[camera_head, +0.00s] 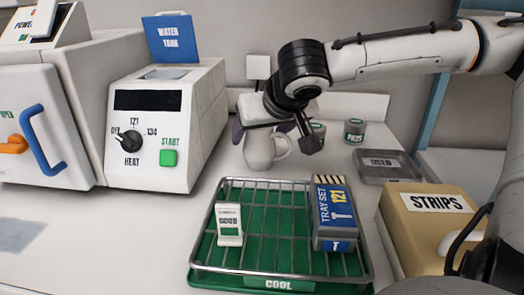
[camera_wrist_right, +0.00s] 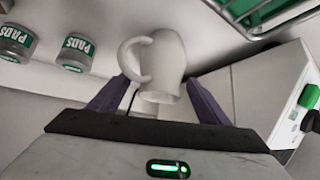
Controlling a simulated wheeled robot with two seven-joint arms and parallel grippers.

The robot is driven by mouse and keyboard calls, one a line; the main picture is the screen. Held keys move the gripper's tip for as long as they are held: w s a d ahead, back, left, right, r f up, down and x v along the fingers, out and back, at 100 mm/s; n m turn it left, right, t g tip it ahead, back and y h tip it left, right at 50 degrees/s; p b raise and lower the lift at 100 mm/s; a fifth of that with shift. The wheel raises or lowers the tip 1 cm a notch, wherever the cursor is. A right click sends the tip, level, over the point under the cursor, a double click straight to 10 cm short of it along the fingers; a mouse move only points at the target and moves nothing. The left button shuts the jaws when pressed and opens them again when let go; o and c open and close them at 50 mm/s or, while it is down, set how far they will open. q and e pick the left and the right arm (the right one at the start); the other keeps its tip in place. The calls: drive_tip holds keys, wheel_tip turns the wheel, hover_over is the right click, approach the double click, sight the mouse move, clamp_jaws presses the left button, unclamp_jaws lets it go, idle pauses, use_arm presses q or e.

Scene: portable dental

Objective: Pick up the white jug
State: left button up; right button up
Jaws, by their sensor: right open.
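The white jug (camera_head: 259,150) stands upright on the counter behind the wire rack in the head view, its handle to the right. Its top is partly hidden by my right gripper (camera_head: 268,130). In the right wrist view the jug (camera_wrist_right: 164,68) lies between the two purple fingers of my right gripper (camera_wrist_right: 160,98), with its handle toward the left finger. The fingers are apart and open, and I see no clear grip on the jug. My left gripper is not in view.
The green-based wire rack (camera_head: 280,284) holds a blue tray-set box (camera_head: 335,215) and a small white counter (camera_head: 229,225). PADS jars (camera_head: 354,131) stand right of the jug. A heater box (camera_head: 165,130) is left. A STRIPS box (camera_head: 435,215) and a USED tray (camera_head: 385,167) are right.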

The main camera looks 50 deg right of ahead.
drive_tip(key=x, duration=0.4)
drive_tip(key=shift+w+r, duration=0.1)
drive_tip(key=c, duration=1.4)
drive_tip(key=shift+r, duration=0.1)
drive_tip(key=shift+c, duration=0.2)
drive_tip(key=shift+r, duration=0.15)
